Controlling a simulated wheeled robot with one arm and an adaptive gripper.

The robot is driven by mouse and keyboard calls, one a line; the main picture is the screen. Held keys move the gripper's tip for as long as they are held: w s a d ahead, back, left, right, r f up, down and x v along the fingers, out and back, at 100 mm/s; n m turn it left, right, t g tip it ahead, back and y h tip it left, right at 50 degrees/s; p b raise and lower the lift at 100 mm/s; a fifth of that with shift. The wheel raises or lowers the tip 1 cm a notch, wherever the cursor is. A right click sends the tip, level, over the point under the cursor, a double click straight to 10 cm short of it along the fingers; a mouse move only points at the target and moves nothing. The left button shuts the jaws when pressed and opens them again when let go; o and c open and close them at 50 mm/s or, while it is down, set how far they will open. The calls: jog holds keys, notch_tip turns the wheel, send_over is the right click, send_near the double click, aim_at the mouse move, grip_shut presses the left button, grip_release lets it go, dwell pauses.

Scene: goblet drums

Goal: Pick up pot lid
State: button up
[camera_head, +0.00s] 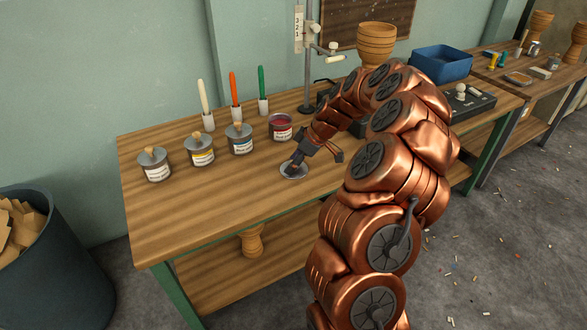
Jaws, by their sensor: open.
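The pot lid (291,174), a small round silvery disc, lies flat on the wooden workbench (210,215), in front of an open pot of dark red paint (281,128). My gripper (312,160) is open, low over the bench at the lid. One dark finger comes down over the lid's middle and hides part of it; the other finger is spread to the right. I cannot tell whether the finger touches the lid.
A metal stand (307,75) and a blue tray (442,63) are at the back. The bench's front left is clear.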

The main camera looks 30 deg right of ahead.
grip_shut()
dwell(0.5)
jog(key=shift+r, duration=0.6)
notch_tip(320, 180, up, 3)
jog(key=shift+f, duration=0.2)
jog(key=s+d, duration=0.7)
jog(key=s+d+r, duration=0.1)
jog(key=s+d, duration=0.3)
jog(key=shift+s+d+r, duration=0.1)
jog(key=shift+s, duration=0.1)
jog(key=shift+r, duration=0.1)
notch_tip(320, 180, up, 9)
jog(key=p, duration=0.1)
